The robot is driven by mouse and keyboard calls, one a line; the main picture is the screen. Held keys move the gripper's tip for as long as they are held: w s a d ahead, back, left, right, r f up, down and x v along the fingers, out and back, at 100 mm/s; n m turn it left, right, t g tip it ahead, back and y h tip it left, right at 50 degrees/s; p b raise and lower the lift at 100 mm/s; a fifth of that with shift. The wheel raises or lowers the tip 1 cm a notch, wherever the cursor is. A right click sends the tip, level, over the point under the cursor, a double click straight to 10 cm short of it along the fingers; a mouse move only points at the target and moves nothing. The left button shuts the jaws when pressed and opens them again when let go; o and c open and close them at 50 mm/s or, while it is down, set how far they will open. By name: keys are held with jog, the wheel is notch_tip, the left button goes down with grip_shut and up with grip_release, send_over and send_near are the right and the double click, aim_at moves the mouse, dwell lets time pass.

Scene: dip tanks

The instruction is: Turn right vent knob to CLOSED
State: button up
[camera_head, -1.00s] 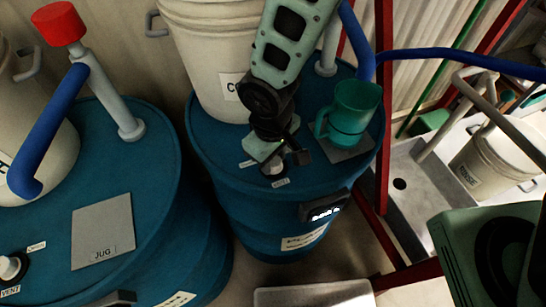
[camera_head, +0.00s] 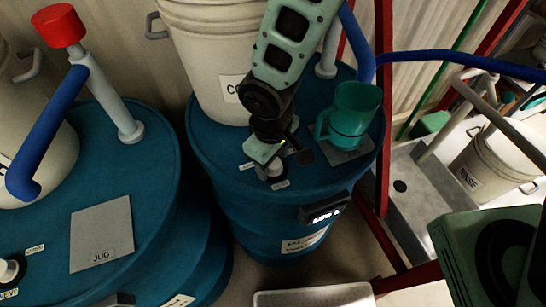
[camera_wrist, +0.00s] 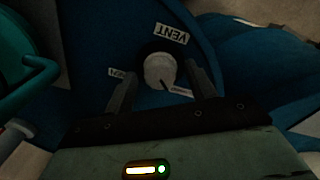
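The right vent knob (camera_head: 271,173) is a pale knob on the front top of the right blue drum (camera_head: 225,165). In the wrist view the white knob (camera_wrist: 160,70) sits between the two fingers of my gripper (camera_wrist: 162,88). The fingers are spread, with a gap to the knob at the left; the right one is close, and I cannot tell if it touches. A dark mark on the knob points to the lower right, roughly toward the right label (camera_wrist: 180,91). The VENT label (camera_wrist: 171,34) is beyond the knob. In the head view my gripper (camera_head: 276,164) is low over the knob.
A green jug (camera_head: 350,117) stands on a grey pad right of my gripper. A white bucket (camera_head: 205,55) stands behind it.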

jog(key=shift+r, duration=0.1)
notch_tip(320, 180, up, 17)
jog(key=b, duration=0.3)
jog(key=shift+s+a, duration=0.15)
jog(key=shift+s, duration=0.1)
jog(key=shift+r, duration=0.1)
jog(key=s+d+f+m+b, duration=0.2)
jog(key=s+d+f+b, duration=0.3)
jog(key=s+d, duration=0.5)
notch_tip(320, 180, down, 2)
jog(key=shift+d+f+y, duration=0.2)
jog(key=shift+d+y, duration=0.2)
jog(key=shift+d, duration=0.65)
jog(key=shift+s, duration=0.1)
